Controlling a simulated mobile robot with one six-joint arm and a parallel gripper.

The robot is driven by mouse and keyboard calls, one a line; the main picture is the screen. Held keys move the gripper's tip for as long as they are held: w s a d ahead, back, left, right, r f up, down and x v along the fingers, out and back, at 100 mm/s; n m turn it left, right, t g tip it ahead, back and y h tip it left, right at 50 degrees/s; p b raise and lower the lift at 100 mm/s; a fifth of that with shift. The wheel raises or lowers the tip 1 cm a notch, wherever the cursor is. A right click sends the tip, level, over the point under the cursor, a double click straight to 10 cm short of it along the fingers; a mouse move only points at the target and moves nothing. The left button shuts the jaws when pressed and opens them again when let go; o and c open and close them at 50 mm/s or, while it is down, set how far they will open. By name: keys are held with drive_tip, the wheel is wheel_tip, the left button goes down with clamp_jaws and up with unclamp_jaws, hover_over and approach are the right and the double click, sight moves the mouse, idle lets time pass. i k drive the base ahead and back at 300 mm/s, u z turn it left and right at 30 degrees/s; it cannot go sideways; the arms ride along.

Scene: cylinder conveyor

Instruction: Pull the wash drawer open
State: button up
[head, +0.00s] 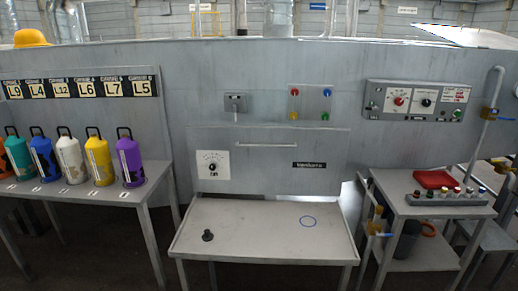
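A wide grey panel (256,179), which looks like the wash drawer's front, is set in the grey wall at the middle of the head view. A thin horizontal bar handle (267,145) runs along its upper part. A white plate with a black dial (213,166) is on its left side. A small black label (309,165) is on its right, too small to read surely. The panel looks about flush with the wall, with no opened gap visible. My gripper is not in view.
Several coloured cylinders stand on a left table (160,172). A right bench (410,207) holds a red tray (434,179); pipes with valves stand nearby.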

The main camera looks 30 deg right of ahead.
sight(260, 160)
drive_tip(key=z, duration=0.15)
drive_tip(key=i, duration=1)
drive_tip(key=u, duration=0.3)
